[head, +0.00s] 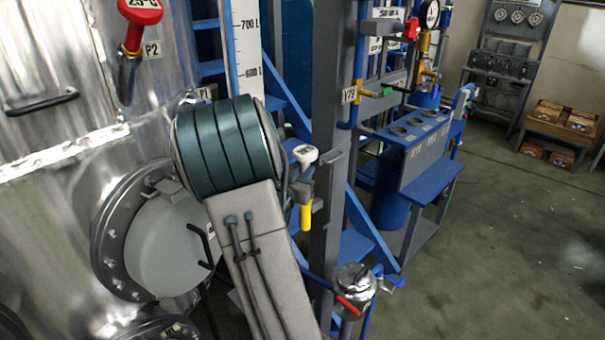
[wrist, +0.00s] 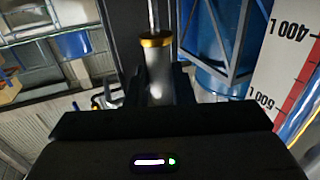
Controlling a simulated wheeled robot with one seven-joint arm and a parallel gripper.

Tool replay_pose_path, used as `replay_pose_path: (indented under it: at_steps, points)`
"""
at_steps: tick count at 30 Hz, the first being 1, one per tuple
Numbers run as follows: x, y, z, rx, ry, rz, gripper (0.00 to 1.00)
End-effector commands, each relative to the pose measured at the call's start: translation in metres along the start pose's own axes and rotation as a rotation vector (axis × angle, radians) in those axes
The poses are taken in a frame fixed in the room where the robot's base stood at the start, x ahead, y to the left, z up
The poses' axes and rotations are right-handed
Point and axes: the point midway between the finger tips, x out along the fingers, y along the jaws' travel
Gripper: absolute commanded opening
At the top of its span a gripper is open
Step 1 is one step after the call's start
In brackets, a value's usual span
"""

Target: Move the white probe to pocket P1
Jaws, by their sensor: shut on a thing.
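The white probe (head: 305,154) shows its white head with a small dark display just right of my arm's teal joint in the head view. In the wrist view, a pale cylinder with a brass ring and thin metal rod, which looks like the white probe's neck and stem (wrist: 157,66), sits between the fingers of my gripper (wrist: 158,88). My gripper is shut on it. The wrist picture is upside down, so the rod points downward. In the head view my gripper is hidden behind my arm. A small tag (head: 206,93), perhaps P1, is partly covered by the joint; its pocket is hidden.
A red probe (head: 140,12) stands at the P2 tag (head: 152,50) on the steel vessel (head: 60,200). A level scale (head: 245,45), grey post (head: 328,130) and blue framing crowd my arm. A round steel pot (head: 355,282) is low right. Open floor (head: 500,270) lies further right.

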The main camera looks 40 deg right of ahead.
Motion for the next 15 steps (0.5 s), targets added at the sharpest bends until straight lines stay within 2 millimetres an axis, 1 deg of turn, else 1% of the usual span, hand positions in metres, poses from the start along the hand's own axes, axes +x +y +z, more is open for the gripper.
replay_pose_path:
  at_steps: [1,4,15]
  points:
    - [0.0001,-0.0001,-0.004,0.001,0.001,0.0,0.0]
    - [0.0001,0.0,-0.0066,0.001,0.001,0.0,0.0]
    - [0.0001,0.0001,-0.0073,0.0,0.001,0.0,0.0]
